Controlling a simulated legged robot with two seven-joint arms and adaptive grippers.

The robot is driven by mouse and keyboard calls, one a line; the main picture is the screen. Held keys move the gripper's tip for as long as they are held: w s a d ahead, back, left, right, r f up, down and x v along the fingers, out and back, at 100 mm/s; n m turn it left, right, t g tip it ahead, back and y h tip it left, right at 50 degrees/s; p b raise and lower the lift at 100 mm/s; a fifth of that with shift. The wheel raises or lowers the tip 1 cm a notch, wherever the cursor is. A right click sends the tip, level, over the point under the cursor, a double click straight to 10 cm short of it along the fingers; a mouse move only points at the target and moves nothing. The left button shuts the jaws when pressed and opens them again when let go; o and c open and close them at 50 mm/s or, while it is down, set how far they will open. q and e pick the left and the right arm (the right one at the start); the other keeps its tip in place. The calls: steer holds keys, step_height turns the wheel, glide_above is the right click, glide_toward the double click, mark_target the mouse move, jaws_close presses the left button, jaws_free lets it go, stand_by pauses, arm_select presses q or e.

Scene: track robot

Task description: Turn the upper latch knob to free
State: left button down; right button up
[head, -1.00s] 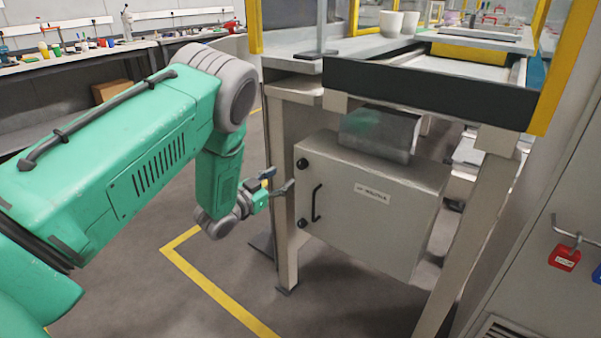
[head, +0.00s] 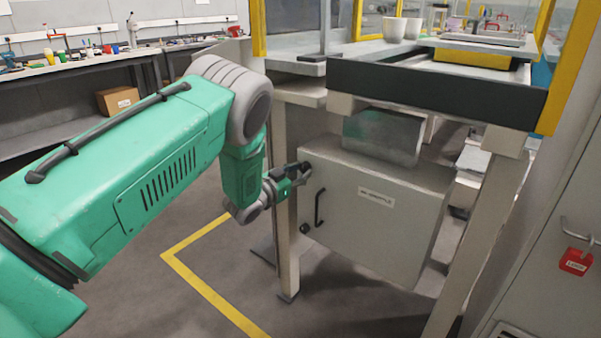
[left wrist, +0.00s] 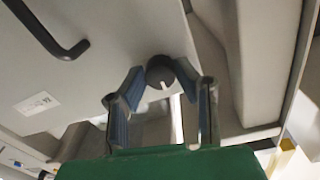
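The grey cabinet (head: 372,215) hangs under the bench with its door facing my left arm. The upper latch knob (left wrist: 160,73) is round and black with a white mark, seen in the left wrist view. My left gripper (head: 300,172) is at the door's upper left corner and mostly covers this knob in the head view. In the left wrist view, the fingers of the left gripper (left wrist: 160,77) stand open on either side of the knob, with small gaps seeming to show. Whether either finger touches it is unclear. My right gripper is not in view.
A black door handle (head: 319,208) and a lower black knob (head: 305,228) are on the same door. A bench leg (head: 287,240) stands close left of the cabinet. A red padlock (head: 575,261) hangs at the right. The floor at front left is clear.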

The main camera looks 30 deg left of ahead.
arm_select(q)
steer(key=shift+m, duration=0.5)
steer(key=shift+m+p, duration=0.45)
steer(key=shift+m, duration=0.55)
steer(key=m, duration=0.2)
steer(key=shift+r+m+p, duration=0.1)
steer(key=shift+m+p, duration=0.2)
steer(key=m, duration=0.8)
steer(key=shift+d+m, duration=0.1)
steer(key=shift+m, duration=0.3)
steer(key=shift+s+f+m+y+b, duration=0.1)
steer(key=shift+m+y+b, duration=0.1)
steer(key=shift+m, duration=0.5)
steer(key=shift+f+m+y+b, duration=0.1)
steer(key=shift+m+b, duration=0.05)
steer(key=shift+m, duration=0.55)
steer(key=shift+d, duration=0.1)
steer(key=c, duration=1.2)
jaws_free()
steer(key=shift+f, duration=0.1)
